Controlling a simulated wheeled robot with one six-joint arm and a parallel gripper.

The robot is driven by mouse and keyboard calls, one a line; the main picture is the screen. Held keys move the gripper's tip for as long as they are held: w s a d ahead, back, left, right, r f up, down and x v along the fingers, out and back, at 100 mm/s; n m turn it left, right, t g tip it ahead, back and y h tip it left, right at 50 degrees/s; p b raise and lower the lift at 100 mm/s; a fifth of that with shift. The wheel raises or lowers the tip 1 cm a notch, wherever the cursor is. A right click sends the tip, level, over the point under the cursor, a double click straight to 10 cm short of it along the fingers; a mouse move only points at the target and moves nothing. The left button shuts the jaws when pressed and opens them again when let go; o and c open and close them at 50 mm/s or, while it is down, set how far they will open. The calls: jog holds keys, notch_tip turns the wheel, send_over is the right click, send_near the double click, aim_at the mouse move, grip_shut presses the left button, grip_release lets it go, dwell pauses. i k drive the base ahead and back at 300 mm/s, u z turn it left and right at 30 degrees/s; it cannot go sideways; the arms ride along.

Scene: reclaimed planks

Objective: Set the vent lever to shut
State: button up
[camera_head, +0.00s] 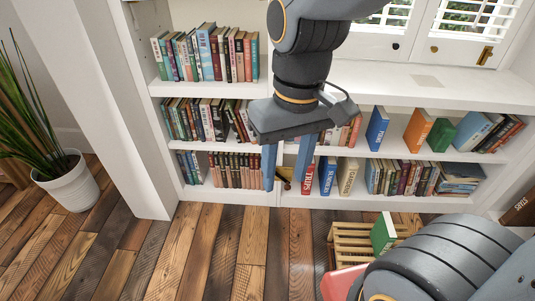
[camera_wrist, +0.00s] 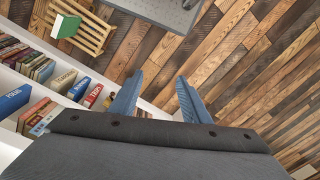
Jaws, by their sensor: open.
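My gripper (camera_head: 284,189) is open in the head view, its two blue fingers pointing down in front of the bookshelf. It also shows in the wrist view (camera_wrist: 159,79), with nothing between the fingers. A small brass-coloured piece (camera_head: 284,174) shows between the fingers in the head view, at the lower shelf near the middle divider. It may be the vent lever, but it is partly covered and its setting cannot be told. Another brass fitting (camera_head: 485,55) is on the window frame at upper right. I cannot tell whether the fingers touch anything.
The white bookshelf (camera_head: 275,194) holds several rows of books. A wooden crate (camera_head: 345,238) with a green book (camera_head: 383,233) stands on the plank floor at right. A potted plant (camera_head: 72,188) stands at left. The floor at lower left is clear.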

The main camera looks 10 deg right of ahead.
aim_at(286, 186)
jog(key=z, duration=1.3)
jog(key=k, duration=0.9)
jog(key=u, duration=1.35)
jog(key=i, duration=0.5)
